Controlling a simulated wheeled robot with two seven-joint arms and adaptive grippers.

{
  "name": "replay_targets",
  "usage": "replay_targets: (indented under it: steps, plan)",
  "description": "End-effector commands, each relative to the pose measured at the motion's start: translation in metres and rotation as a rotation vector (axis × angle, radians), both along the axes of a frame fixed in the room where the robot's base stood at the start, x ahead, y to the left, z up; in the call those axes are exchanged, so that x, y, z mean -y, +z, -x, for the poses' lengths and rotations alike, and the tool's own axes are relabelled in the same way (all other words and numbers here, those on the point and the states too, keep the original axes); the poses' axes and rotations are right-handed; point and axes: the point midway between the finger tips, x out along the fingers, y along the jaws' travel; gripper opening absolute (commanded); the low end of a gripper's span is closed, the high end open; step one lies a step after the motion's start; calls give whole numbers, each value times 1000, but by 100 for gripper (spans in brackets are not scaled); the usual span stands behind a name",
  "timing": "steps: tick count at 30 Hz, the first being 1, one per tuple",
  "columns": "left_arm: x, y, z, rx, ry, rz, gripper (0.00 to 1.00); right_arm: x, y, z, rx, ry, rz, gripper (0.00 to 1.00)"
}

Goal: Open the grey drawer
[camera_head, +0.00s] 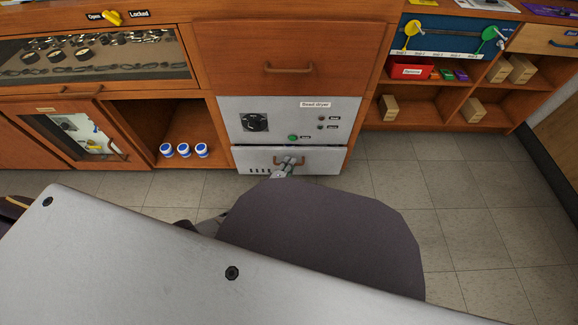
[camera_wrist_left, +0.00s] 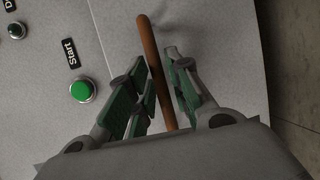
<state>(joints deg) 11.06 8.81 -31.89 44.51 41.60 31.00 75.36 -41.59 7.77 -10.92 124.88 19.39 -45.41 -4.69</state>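The grey drawer (camera_head: 323,161) is the low front panel under the bead dryer's control panel, with a thin dark line along its top edge. It looks shut or nearly so. Its brown bar handle (camera_wrist_left: 149,50) runs between the two fingers of my left gripper (camera_wrist_left: 155,75) in the left wrist view. The green-padded fingers stand apart on either side of the bar, with a visible gap on the right side. In the head view my left gripper (camera_head: 289,163) is at the drawer front, largely hiding the handle. My right gripper is not in view.
The bead dryer panel (camera_head: 290,115) carries a green start button (camera_wrist_left: 82,91), close to the left finger. A wooden drawer (camera_head: 290,50) is above. Blue-lidded jars (camera_head: 184,150) stand in an open shelf to the left. Tiled floor (camera_head: 390,185) in front is clear.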

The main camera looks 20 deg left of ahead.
Motion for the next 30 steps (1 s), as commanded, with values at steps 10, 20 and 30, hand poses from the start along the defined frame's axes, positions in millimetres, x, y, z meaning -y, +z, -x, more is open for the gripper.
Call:
replay_targets:
  steps: [10, 20, 30]
  plan:
    - [0, 0, -2, 0, 0, 0, 20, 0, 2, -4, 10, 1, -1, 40]
    - [0, 0, -1, 0, 0, 0, 0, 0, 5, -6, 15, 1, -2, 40]
    - [0, 0, 2, 0, 0, 0, 0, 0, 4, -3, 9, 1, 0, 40]
